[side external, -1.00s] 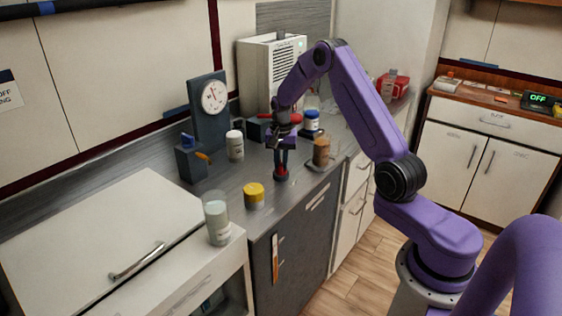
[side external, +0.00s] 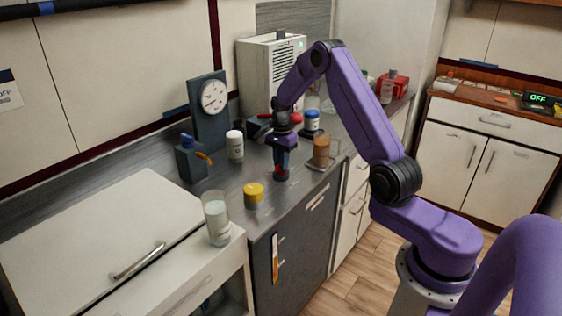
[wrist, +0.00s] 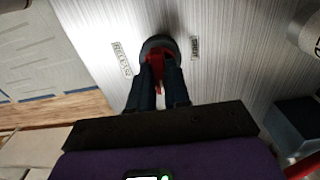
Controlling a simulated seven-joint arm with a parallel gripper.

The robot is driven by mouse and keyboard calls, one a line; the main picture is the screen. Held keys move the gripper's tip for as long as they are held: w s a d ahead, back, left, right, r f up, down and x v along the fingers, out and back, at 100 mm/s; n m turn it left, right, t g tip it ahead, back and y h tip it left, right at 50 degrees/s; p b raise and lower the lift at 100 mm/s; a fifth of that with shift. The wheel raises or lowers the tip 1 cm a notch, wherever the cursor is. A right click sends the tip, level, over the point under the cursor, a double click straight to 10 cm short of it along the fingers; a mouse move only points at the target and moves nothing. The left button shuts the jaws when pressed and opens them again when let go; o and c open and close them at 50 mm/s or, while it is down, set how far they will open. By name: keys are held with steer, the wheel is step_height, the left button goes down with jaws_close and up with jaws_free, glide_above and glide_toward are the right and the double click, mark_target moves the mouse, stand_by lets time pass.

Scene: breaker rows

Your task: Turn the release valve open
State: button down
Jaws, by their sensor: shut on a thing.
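The release valve is a red handle (wrist: 157,64) on a round dark base (side external: 281,176), low on the grey counter near its front edge. In the wrist view a label reading RELEASE (wrist: 122,58) lies left of the base (wrist: 158,43). My gripper (side external: 282,163) points down at the valve from above. Its dark fingers (wrist: 158,77) are shut on the red handle, one on each side. The fingers cover much of the handle, so its exact angle is hard to tell.
A yellow-lidded jar (side external: 254,195), a white bottle (side external: 235,146), and an amber jar (side external: 321,151) stand around the valve. A dial gauge (side external: 213,96) on a dark panel stands behind. A glass of pale liquid (side external: 216,220) stands at the front left.

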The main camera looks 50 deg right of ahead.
stand_by(0.3)
steer(key=c, duration=1.1)
jaws_free()
step_height(320, 180, up, 18)
steer(key=shift+f, duration=0.25)
